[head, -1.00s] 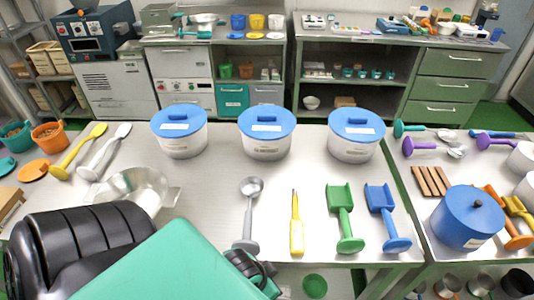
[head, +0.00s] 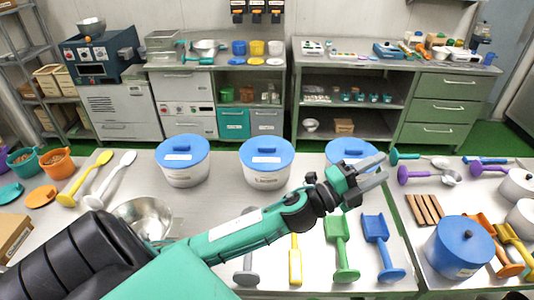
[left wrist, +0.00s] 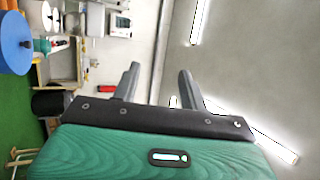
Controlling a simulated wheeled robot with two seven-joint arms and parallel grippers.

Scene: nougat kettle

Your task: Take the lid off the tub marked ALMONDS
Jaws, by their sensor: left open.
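Three white tubs with blue lids stand in a row at the back of the steel table: the left tub (head: 184,176), the middle tub (head: 266,177) and the right tub (head: 337,172). All three lids are on: left lid (head: 182,150), middle lid (head: 267,151), right lid (head: 345,150). The tub labels are too small to read surely, so I cannot tell which says ALMONDS. My left gripper (head: 384,168) is open and empty, raised in front of the right tub and partly hiding it. Its two fingers also show in the left wrist view (left wrist: 160,70), with nothing between them. My right gripper is out of view.
A metal bowl (head: 146,217) stands at the left, partly behind my arm. A yellow spatula (head: 295,262), a green scoop (head: 341,248) and a blue scoop (head: 381,247) lie in front of the tubs. A large blue pot (head: 458,248) stands at the right.

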